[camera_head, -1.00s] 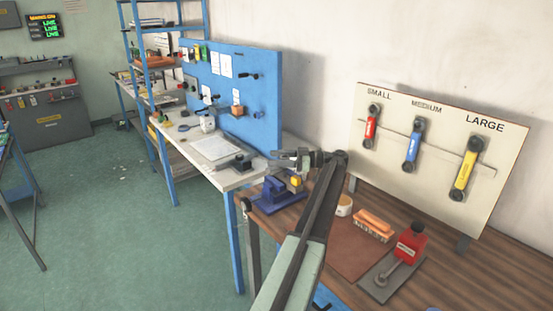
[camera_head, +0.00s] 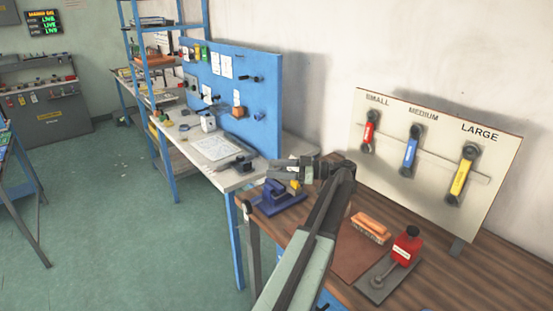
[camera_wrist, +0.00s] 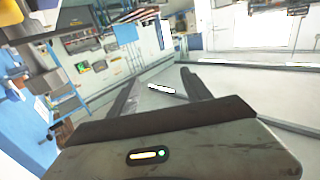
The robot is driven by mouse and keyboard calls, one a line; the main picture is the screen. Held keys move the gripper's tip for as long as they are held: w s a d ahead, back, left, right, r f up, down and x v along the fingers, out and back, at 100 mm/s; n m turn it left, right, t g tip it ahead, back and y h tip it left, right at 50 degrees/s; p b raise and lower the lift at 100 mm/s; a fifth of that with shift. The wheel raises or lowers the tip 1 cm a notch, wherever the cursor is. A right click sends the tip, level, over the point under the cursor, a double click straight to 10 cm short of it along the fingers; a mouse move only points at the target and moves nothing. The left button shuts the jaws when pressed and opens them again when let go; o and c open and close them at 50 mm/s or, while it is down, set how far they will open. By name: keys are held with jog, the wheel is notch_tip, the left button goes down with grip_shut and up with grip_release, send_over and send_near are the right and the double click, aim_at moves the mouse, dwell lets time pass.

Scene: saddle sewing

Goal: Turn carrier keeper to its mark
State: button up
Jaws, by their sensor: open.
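My gripper (camera_head: 282,171) is open and empty in the head view. It points left, in front of the gap between the white bench and the wooden bench. A blue fixture (camera_head: 278,198) stands on the left end of the wooden bench, just below my gripper in the picture. A yellow part (camera_head: 295,186) beside it is partly hidden by my gripper. I cannot make out a carrier keeper or its mark. In the wrist view my two fingers (camera_wrist: 162,80) are spread apart, with a small white bar (camera_wrist: 162,89) showing beyond them, far off.
A blue pegboard (camera_head: 262,100) backs the white bench. The green floor at left is open.

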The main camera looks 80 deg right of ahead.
jog(key=a, duration=0.3)
jog(key=shift+s+a+r, duration=0.15)
jog(key=shift+s+a, duration=0.05)
